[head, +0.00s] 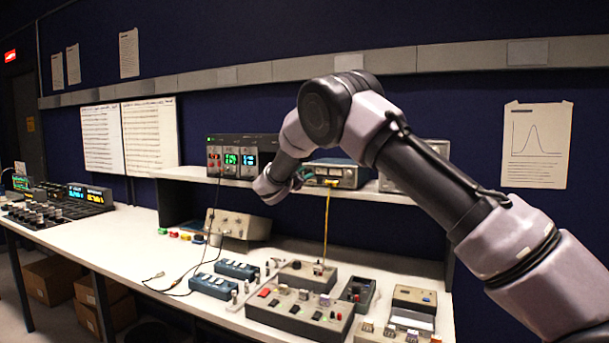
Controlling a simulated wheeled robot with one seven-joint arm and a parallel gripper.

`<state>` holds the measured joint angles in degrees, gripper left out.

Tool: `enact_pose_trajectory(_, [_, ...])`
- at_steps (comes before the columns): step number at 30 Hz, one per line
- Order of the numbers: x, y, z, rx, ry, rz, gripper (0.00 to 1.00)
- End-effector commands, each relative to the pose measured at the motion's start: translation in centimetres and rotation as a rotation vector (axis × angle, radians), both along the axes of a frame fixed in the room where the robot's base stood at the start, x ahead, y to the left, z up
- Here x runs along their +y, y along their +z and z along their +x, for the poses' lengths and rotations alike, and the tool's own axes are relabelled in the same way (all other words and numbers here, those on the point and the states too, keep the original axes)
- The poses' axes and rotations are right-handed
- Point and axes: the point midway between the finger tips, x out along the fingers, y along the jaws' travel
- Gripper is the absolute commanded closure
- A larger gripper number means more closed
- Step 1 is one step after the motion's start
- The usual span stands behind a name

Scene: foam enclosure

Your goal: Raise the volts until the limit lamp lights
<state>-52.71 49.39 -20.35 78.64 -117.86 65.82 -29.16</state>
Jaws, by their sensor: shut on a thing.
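My gripper (302,178) is at the shelf, by the left front of a grey-blue bench instrument (347,173). It is shut on what seems to be a small knob there; the fingertips and the knob are too small and too covered to make out well. The instrument's front shows a pale lit meter window, and a yellow cable (326,225) hangs from it down to the bench. Left of my wrist stands a dark unit (230,141) with lit green and blue-green readouts and red parts. I cannot make out a limit lamp, lit or unlit.
The shelf (200,174) runs above a white bench (120,246). Below stand a beige box (238,224), blue terminal boxes (238,270) and a grey control box (299,312). Black leads lie on the bench. Another instrument (413,180) is partly behind my arm. The left-middle bench is mostly clear.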

Motion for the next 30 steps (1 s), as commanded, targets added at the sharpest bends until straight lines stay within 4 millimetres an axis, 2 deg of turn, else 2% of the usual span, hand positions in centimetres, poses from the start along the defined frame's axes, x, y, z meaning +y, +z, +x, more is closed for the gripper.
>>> enact_pose_trajectory(15, [0.0, -0.05, -0.01, -0.115, 0.0, 0.316, 1.0])
enact_pose_trajectory(30, [0.01, -0.09, -0.02, -0.137, 0.0, 0.379, 1.0])
